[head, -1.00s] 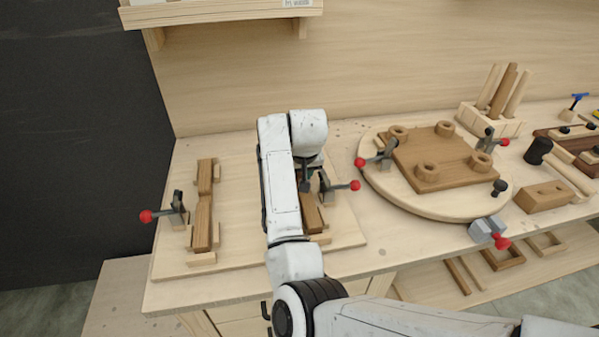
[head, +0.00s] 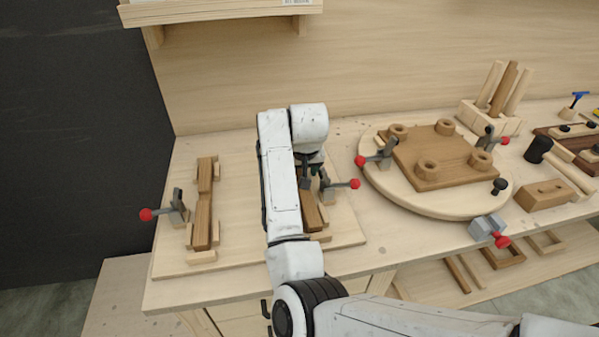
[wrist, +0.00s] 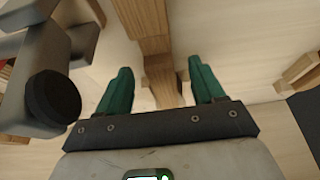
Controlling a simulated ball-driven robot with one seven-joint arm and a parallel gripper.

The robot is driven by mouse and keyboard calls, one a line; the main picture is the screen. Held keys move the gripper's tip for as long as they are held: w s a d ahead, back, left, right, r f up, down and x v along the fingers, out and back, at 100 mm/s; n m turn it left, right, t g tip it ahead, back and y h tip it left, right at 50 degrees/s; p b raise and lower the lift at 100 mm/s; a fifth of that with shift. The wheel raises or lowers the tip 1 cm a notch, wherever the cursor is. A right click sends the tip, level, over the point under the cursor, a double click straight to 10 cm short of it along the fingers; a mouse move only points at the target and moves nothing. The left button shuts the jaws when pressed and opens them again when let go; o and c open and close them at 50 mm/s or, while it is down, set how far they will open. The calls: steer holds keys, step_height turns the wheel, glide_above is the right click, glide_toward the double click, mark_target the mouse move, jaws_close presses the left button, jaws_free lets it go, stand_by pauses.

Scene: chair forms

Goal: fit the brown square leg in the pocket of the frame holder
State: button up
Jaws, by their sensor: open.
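My gripper (wrist: 159,68) is open in the wrist view, with one green finger on each side of a brown square leg (wrist: 162,82). The leg lies in the right-hand pocket area of the frame holder (head: 343,232), a pale board on the bench. In the head view the leg (head: 311,213) is partly hidden behind my arm. Another brown piece (wrist: 145,18) lies in line with it in the wrist view. I cannot tell whether the leg is fully seated. On the holder's left side, two brown pieces (head: 203,222) lie end to end between pale blocks.
A red-knobbed clamp (head: 328,187) stands close to the right of my gripper; its dark tip (wrist: 53,98) shows in the wrist view. Another clamp (head: 178,208) is at the left. A round board (head: 440,205) with a brown seat and a rack (head: 490,118) of legs stand right.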

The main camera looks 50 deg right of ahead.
steer(key=v, duration=0.9)
steer(key=shift+r, duration=0.15)
steer(key=shift+s+a, duration=0.1)
